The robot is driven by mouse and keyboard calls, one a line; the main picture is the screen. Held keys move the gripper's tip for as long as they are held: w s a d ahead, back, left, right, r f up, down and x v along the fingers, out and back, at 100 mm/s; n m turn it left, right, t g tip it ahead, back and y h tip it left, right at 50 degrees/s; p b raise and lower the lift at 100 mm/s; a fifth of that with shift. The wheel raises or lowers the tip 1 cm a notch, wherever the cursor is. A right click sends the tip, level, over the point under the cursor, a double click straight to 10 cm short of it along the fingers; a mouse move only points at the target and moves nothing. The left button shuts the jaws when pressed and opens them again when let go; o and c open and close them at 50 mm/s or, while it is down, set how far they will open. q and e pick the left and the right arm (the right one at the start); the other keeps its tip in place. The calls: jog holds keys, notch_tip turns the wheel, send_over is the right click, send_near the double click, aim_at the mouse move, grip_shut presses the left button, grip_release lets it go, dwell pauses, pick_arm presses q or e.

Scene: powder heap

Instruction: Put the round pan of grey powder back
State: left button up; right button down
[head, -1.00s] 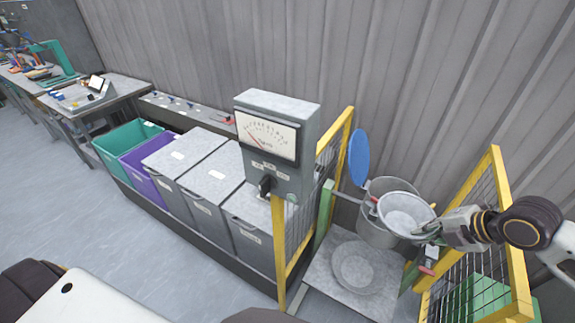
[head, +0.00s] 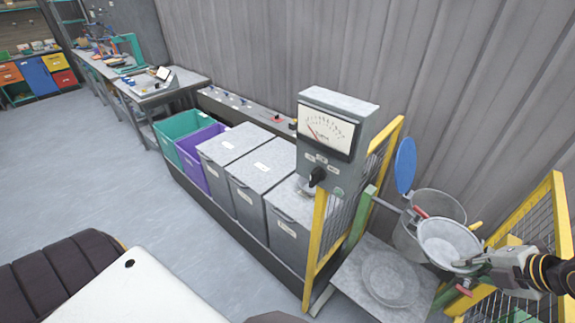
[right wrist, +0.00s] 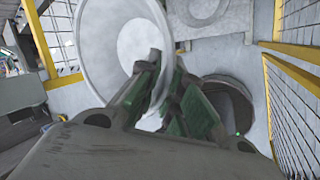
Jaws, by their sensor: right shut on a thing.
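A round, shallow light grey pan (head: 447,238) is in the head view at the right, in front of a metal pot. My right gripper (head: 466,263) is shut on its near right rim and holds it tilted. The pan (right wrist: 95,45) fills the upper left of the right wrist view, with the gripper's green-sided fingers (right wrist: 150,90) at its edge. Its inside looks pale grey; I cannot tell how much powder is in it. Another round grey dish shape (head: 390,278) lies on the square grey plate (head: 350,283) below. My left gripper is not in view.
A metal pot (head: 405,238) with a raised blue lid (head: 405,165) stands behind the pan. Yellow mesh guards (head: 322,250) flank the plate. A dial meter box (head: 337,138) stands left, beside grey lidded bins (head: 290,235) and open purple (head: 190,160) and green bins (head: 172,130).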

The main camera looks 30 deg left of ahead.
jog(key=shift+s, duration=0.2)
jog(key=shift+w+f+m, duration=0.2)
jog(key=shift+f+m, duration=0.2)
jog(key=shift+f, duration=0.1)
notch_tip(320, 180, down, 15)
jog(key=d+m+g+h+b, duration=0.3)
jog(key=m+h, duration=0.8)
jog(key=m, duration=1.5)
jog(key=shift+s+m+g+h+b, duration=0.2)
jog(key=shift+m+g+h+b, duration=0.1)
jog(key=shift+g+h+b, duration=0.15)
jog(key=shift+f+m, duration=0.1)
jog(key=shift+m, duration=0.2)
jog(key=shift+g, duration=0.25)
